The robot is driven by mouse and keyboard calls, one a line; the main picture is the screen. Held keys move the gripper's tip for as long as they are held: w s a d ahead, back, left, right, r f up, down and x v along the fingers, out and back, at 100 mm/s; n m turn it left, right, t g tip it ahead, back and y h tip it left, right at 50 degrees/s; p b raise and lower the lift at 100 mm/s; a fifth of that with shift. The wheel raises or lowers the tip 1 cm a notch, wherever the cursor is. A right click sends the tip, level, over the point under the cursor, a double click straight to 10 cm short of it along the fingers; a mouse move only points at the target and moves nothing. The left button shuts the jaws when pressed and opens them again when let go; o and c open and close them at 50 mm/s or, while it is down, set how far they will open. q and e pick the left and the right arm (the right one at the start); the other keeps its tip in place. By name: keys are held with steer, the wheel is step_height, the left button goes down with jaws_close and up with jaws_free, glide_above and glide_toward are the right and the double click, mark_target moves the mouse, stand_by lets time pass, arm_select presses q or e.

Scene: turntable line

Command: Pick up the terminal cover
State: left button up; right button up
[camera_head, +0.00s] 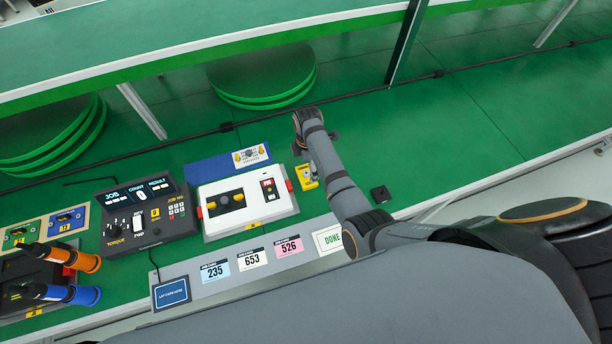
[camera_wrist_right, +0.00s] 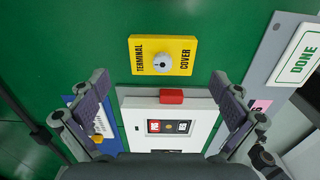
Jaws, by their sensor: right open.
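The terminal cover (camera_wrist_right: 163,55) is a yellow block with black lettering and a round pale knob in its middle. It lies on the green surface. In the head view the yellow cover (camera_head: 307,178) is partly hidden by my right arm. My right gripper (camera_wrist_right: 160,88) is open and empty, its two fingers spread wide. In the wrist view the cover appears above and between the fingertips, apart from them. In the head view my right gripper (camera_head: 306,150) is mostly hidden by its own wrist. My left gripper is not in view.
A white box with red side parts (camera_head: 247,203) stands just left of the cover. A torque control unit (camera_head: 145,215) and orange and blue handled tools (camera_head: 75,260) are further left. A strip with numbered cards and a DONE card (camera_head: 328,239) runs along the front. Green surface at right is mostly clear.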

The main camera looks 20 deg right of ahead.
mark_target(307, 175)
steer(key=f, duration=0.4)
steer(key=shift+s+a+f, duration=0.1)
steer(key=shift+s+a, duration=0.05)
steer(key=shift+s, duration=0.1)
steer(key=shift+w+f, duration=0.1)
steer(key=shift+f, duration=0.3)
steer(key=shift+c, duration=0.4)
steer(key=shift+s+r, duration=0.1)
steer(key=shift+s, duration=0.1)
steer(key=c, duration=1)
steer(key=shift+s, duration=0.25)
steer(key=c, duration=0.3)
